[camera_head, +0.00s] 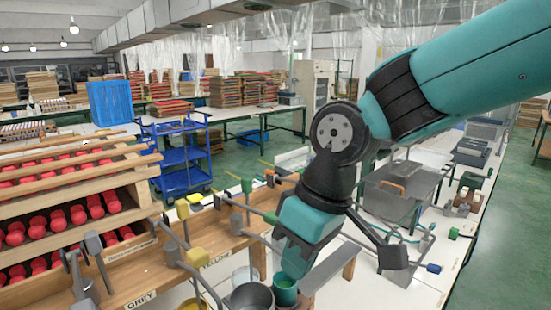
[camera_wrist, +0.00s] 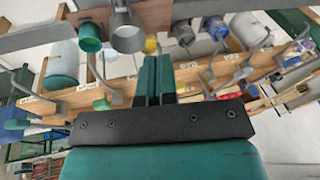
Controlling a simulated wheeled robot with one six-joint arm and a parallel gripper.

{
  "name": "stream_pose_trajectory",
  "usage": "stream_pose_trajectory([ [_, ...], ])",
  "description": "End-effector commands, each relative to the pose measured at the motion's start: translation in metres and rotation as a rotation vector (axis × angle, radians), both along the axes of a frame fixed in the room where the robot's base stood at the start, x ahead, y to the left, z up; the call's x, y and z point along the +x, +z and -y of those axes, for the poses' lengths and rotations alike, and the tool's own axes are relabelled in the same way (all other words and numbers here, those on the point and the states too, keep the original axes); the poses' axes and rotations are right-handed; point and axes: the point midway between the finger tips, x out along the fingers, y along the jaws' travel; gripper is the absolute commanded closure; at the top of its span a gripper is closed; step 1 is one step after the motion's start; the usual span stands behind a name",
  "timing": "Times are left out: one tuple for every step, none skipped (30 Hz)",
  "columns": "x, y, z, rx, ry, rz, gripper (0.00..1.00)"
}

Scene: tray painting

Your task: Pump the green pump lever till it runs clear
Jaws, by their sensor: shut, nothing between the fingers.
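My gripper (camera_head: 297,262) points down over the bench in the head view, with teal fingers pressed together and empty. In the wrist view the gripper (camera_wrist: 156,66) shows its two fingers side by side. A green knob on a grey lever (camera_head: 270,217) stands left of my gripper, apart from it. A green piece (camera_wrist: 103,105) shows left of the fingers in the wrist view; I cannot tell if it is the same knob. A green cup (camera_head: 285,291) is just below the fingertips; a green cup also shows in the wrist view (camera_wrist: 90,38). Any liquid is not clear.
A yellow-knobbed lever (camera_head: 198,257) and grey levers (camera_head: 95,243) stand along the wooden rail at left. A grey pot (camera_head: 250,298) is beside the green cup. A rack of red rollers (camera_head: 60,215) fills the left. A grey box (camera_head: 400,190) stands behind my arm.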

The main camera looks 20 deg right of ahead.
Motion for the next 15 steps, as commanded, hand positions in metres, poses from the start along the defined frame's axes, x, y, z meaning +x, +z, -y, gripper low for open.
stream_pose_trajectory([
  [0.033, 0.031, 0.003, -0.029, -0.026, 0.006, 1.00],
  [0.052, 0.039, 0.006, -0.047, -0.042, 0.012, 1.00],
  [0.076, 0.049, 0.010, -0.073, -0.063, 0.018, 1.00],
  [0.093, 0.055, 0.013, -0.091, -0.078, 0.024, 1.00],
  [0.109, 0.059, 0.016, -0.108, -0.092, 0.028, 1.00],
  [0.129, 0.064, 0.020, -0.130, -0.110, 0.034, 1.00],
  [0.143, 0.067, 0.023, -0.145, -0.123, 0.038, 1.00],
  [0.155, 0.069, 0.026, -0.159, -0.136, 0.041, 1.00],
  [0.170, 0.071, 0.029, -0.174, -0.149, 0.046, 1.00],
  [0.179, 0.072, 0.031, -0.184, -0.157, 0.048, 1.00],
  [0.186, 0.072, 0.033, -0.194, -0.165, 0.050, 1.00],
  [0.194, 0.071, 0.036, -0.203, -0.173, 0.053, 1.00],
  [0.198, 0.071, 0.037, -0.208, -0.178, 0.055, 1.00],
  [0.201, 0.070, 0.038, -0.212, -0.182, 0.055, 1.00],
  [0.204, 0.068, 0.039, -0.216, -0.185, 0.056, 1.00],
])
